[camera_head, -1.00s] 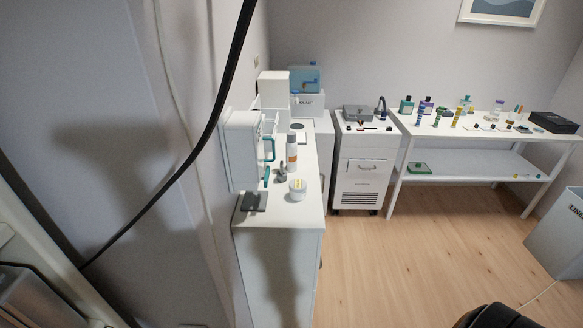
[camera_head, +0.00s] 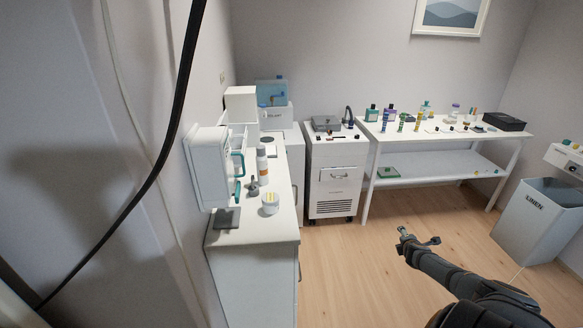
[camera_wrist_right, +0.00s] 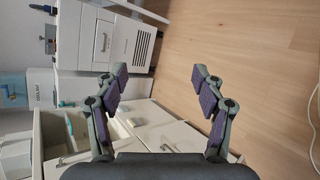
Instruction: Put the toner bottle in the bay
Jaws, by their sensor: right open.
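Several small bottles stand along the back of the white table's top, among them a green bottle (camera_head: 371,113), a purple-capped bottle (camera_head: 389,113) and a pale bottle with a green top (camera_head: 426,109). A white bottle with an orange band (camera_head: 262,162) stands on the white cabinet at left. I cannot tell which one is the toner bottle, or which part is the bay. My right gripper (camera_head: 418,242) is open and empty over the bare floor, away from the bottles; its spread fingers also show in the right wrist view (camera_wrist_right: 160,78). My left gripper is out of view.
The white cabinet (camera_head: 255,236) holds a white jar (camera_head: 270,203) beside a wall-mounted white device (camera_head: 207,165). A wheeled drawer unit (camera_head: 335,180) stands between cabinet and table (camera_head: 455,167). A linen bin (camera_head: 540,215) is at right. The floor between is clear.

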